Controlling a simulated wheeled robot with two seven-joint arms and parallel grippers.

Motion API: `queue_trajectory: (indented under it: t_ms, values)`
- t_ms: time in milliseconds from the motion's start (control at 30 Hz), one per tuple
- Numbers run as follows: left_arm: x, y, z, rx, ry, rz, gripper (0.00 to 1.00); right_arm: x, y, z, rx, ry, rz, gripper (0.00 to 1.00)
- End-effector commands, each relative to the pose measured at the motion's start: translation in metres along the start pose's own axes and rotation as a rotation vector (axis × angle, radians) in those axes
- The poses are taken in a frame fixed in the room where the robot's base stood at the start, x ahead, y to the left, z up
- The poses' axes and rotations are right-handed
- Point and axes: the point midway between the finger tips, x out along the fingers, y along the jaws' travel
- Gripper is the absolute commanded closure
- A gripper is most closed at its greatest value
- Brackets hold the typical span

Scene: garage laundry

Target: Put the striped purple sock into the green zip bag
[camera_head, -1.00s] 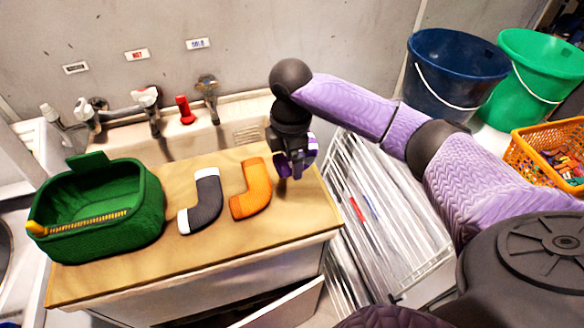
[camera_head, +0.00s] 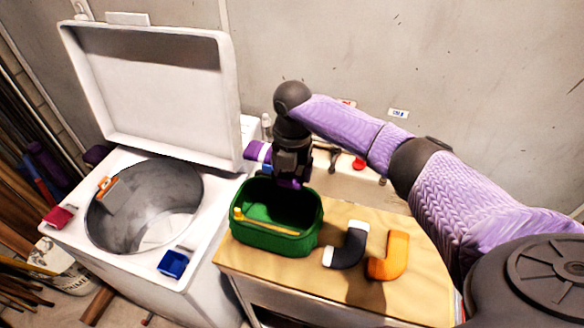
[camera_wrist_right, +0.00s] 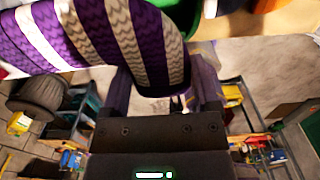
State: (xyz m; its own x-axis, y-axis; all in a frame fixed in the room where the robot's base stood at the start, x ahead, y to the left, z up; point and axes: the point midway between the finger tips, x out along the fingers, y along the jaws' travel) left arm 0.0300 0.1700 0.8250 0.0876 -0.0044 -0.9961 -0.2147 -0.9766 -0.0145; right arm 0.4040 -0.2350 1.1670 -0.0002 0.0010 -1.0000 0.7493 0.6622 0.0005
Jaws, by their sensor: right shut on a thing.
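My right gripper (camera_head: 290,178) is shut on the striped purple sock (camera_head: 257,151), which has purple and pale bands. In the head view the sock shows only in part, to the left of and behind the gripper. In the right wrist view the sock (camera_wrist_right: 110,40) fills the space between the fingers and extends to the left. The green zip bag (camera_head: 272,240) stands open on the wooden counter, with a yellow zip along its front. The gripper hangs over the bag's back rim. My left gripper is not in view.
A dark grey sock (camera_head: 347,245) and an orange sock (camera_head: 390,256) lie on the counter (camera_head: 300,275) to the bag's right. An open top-loading washer (camera_head: 215,215) stands left, its lid (camera_head: 160,90) raised. Sink taps are behind the counter.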

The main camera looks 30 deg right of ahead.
Motion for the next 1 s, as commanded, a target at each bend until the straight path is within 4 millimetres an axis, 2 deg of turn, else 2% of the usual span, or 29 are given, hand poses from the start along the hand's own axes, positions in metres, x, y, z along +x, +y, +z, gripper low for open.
queue_trajectory:
  t_ms: [567, 800, 1000]
  values:
    - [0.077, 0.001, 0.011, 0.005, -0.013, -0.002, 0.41, 0.067, -0.001, 0.000, 0.003, -0.001, -0.001, 0.79]
    - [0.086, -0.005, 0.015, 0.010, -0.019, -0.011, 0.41, 0.094, 0.000, 0.000, 0.003, 0.002, -0.001, 0.79]
    - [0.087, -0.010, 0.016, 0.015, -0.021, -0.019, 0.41, 0.100, 0.000, 0.000, 0.003, 0.000, 0.000, 0.79]
